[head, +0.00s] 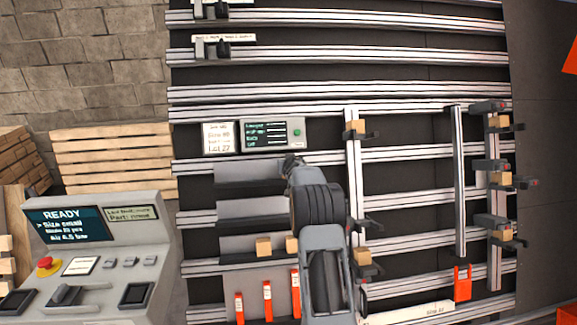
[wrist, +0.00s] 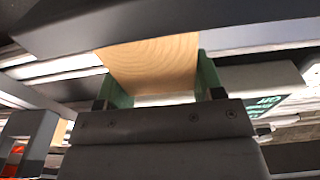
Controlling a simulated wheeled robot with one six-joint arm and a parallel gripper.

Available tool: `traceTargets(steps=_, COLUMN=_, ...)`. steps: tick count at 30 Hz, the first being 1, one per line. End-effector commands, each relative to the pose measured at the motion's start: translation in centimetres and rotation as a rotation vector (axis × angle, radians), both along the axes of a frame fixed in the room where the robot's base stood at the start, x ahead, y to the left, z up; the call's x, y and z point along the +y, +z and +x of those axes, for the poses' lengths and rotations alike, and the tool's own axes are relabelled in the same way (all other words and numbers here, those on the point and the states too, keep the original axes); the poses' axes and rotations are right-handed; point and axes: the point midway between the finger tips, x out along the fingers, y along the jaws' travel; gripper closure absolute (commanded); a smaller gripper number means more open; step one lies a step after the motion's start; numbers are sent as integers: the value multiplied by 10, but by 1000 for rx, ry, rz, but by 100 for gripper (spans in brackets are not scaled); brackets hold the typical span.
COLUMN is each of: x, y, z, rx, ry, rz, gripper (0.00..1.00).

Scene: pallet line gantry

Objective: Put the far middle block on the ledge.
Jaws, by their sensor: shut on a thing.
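My gripper (wrist: 153,85) is shut on a pale wooden block (wrist: 155,62), with a green pad on each side of it in the wrist view. A dark grey surface (wrist: 130,25) crosses the top of that view at the block's edge; I cannot tell whether they touch. In the head view my gripper (head: 293,163) is at the right end of the upper grey ledge (head: 250,172), and the held block cannot be made out. Two more blocks (head: 263,245) (head: 292,244) stand lower down, the second partly hidden by my arm.
Clamps on the middle upright hold blocks (head: 355,127) (head: 362,257); the right upright has several more (head: 500,180). A display box (head: 272,134) is just above the upper ledge. Orange posts (head: 267,300) stand below. A control console (head: 100,255) is at left.

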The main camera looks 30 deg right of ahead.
Motion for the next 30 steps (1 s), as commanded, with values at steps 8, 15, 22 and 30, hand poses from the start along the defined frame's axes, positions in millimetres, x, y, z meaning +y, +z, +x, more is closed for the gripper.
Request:
traceTargets(steps=8, x=0, y=0, z=0, rx=0, ry=0, rz=0, gripper=21)
traceTargets(steps=15, x=0, y=0, z=0, rx=0, ry=0, rz=0, gripper=9)
traceTargets(steps=22, x=2, y=2, z=-4, rx=-2, ry=0, rz=-1, gripper=9)
traceTargets(steps=30, x=17, y=15, z=-35, rx=-2, ry=0, rz=-2, gripper=9)
